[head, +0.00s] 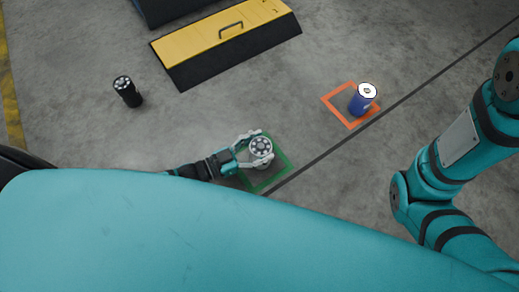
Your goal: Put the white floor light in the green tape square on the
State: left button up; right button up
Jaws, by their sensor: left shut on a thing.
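The white floor light (260,147) is at the green tape square (281,176) on the concrete floor, seen from above with its round, dotted lens face up. My left gripper (257,149) comes in from the left and is shut on the light, with a finger on each side of it. The light and gripper hide part of the square, and I cannot tell whether the light touches the floor. My right arm (449,165) is at the right edge; its gripper is out of view.
A blue can-shaped object (362,101) with a white top stands in an orange tape square (338,111). A black floor light (127,91) stands at the left. A yellow and black ramp (225,42) with a handle lies at the back. A dark line (407,97) crosses the floor.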

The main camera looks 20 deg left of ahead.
pick_arm(q)
jog(key=shift+r, duration=0.1)
jog(key=o, duration=1.7)
jog(key=shift+f, duration=0.25)
jog(key=shift+r, duration=0.25)
jog(key=p+v, duration=0.5)
jog(key=v, duration=0.7)
